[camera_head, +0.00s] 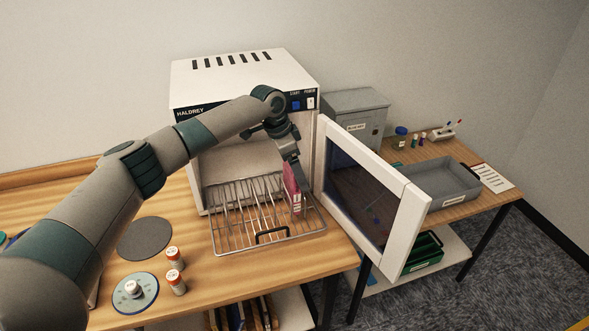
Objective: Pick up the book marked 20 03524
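A thin pink-red book (291,186) with a pale label stands upright at the right side of the wire rack (268,238), in front of the open white cabinet. The label's number is too small to read. My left arm reaches in from the left, and its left gripper (299,188) points down at the book. A dark finger lies along the book's right side, and the other finger is hard to make out. I cannot tell whether the fingers are shut on the book. My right gripper is not in view.
The cabinet (245,75) has its door (372,200) swung open to the right of the rack. Two orange-and-white bottles (175,272) and round discs (146,238) sit at front left. A grey tray (440,183) is on the right table. Several books (240,316) stand below the tabletop.

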